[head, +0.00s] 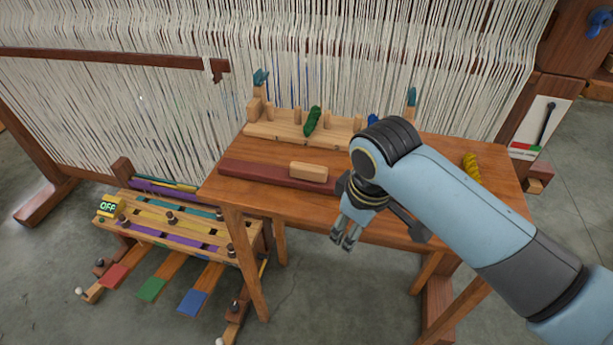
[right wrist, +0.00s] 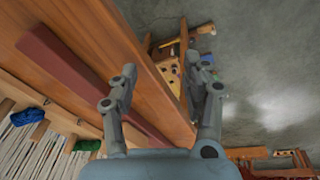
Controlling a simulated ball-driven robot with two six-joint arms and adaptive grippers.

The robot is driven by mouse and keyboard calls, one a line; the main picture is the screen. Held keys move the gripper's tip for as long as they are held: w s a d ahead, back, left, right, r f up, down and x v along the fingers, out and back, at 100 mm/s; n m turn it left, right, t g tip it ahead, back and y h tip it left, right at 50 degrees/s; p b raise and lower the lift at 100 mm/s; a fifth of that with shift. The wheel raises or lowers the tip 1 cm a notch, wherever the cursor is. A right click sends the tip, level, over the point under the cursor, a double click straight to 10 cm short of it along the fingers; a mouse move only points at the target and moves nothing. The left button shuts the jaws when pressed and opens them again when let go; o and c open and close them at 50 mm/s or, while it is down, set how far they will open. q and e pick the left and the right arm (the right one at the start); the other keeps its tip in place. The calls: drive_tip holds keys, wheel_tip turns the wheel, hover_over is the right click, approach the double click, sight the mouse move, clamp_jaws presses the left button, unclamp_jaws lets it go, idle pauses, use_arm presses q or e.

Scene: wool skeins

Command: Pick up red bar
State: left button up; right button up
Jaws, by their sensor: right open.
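The red bar (head: 250,174) is long, dark red and flat, and lies along the near part of the wooden table. A small light wood block (head: 308,171) sits on it towards its right end. My right gripper (head: 342,239) is open and empty, in front of the table's near edge, apart from the bar. My right arm hides the bar's right end in the head view. In the right wrist view the bar (right wrist: 65,62) runs diagonally behind the left finger of the gripper (right wrist: 160,85). My left gripper is not in view.
The table (head: 230,198) also holds a peg rack (head: 275,131) with a green skein (head: 312,121), and a yellow skein (head: 471,167) at the right. A loom with white warp threads (head: 400,65) stands behind. A pedal unit (head: 170,226) stands at the left.

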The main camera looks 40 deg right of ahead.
drive_tip(key=w+r+n, duration=0.1)
drive_tip(key=w+r, duration=0.1)
drive_tip(key=w, duration=0.1)
drive_tip(key=w+r+p, duration=0.1)
drive_tip(key=w+r, duration=0.1)
drive_tip(key=w, duration=0.1)
drive_tip(key=w+r+n+g, duration=0.1)
drive_tip(key=w, duration=0.2)
drive_tip(key=shift+w+d+r+n, duration=0.2)
drive_tip(key=shift+w+r+n, duration=0.1)
drive_tip(key=shift+r, duration=0.1)
drive_tip(key=w+r+n, duration=0.1)
drive_tip(key=w+r, duration=0.2)
drive_tip(key=w+r+n+g+p, duration=0.1)
drive_tip(key=w+r, duration=0.2)
drive_tip(key=shift+d+r+y, duration=0.15)
drive_tip(key=shift+y, duration=0.25)
hover_over(308, 166)
drive_tip(key=f, duration=0.4)
drive_tip(key=shift+s+a+f, duration=0.1)
drive_tip(key=shift+a+f, duration=0.1)
drive_tip(key=shift+f, duration=0.2)
drive_tip(key=f, duration=0.5)
drive_tip(key=shift+d+f, duration=0.25)
drive_tip(key=shift+f, duration=0.05)
clamp_jaws()
